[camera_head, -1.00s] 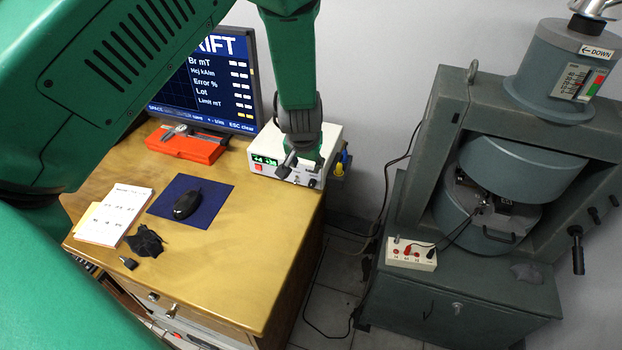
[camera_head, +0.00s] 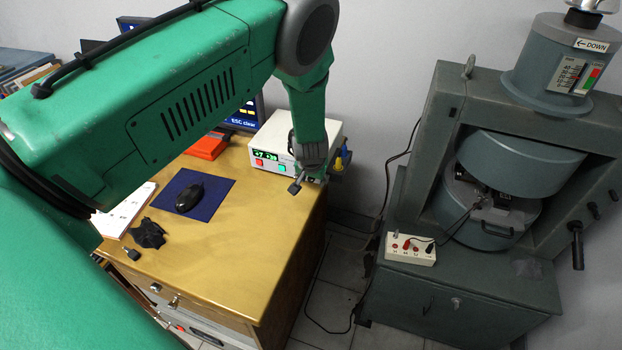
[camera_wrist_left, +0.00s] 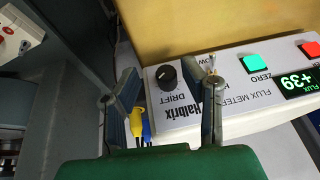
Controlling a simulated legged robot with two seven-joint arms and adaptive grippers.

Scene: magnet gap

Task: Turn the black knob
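The black knob (camera_wrist_left: 165,74) stands on the front panel of the white flux meter (camera_wrist_left: 247,115), beside the word DRIFT. In the head view the flux meter (camera_head: 262,148) sits at the desk's back right corner, and my arm and gripper hide the knob. My left gripper (camera_head: 309,186) is at the meter's right end. In the left wrist view its two fingers (camera_wrist_left: 166,85) are spread apart with nothing between them gripped, and the knob shows between the fingertips. I cannot tell whether they touch the panel. My right gripper is in neither view.
A small metal toggle switch (camera_wrist_left: 211,62) is close to one finger. Yellow and blue plugs (camera_head: 343,158) are at the meter's right side. A mouse (camera_head: 190,197) lies on a blue pad. The grey magnet machine (camera_head: 440,180) stands right, across a floor gap.

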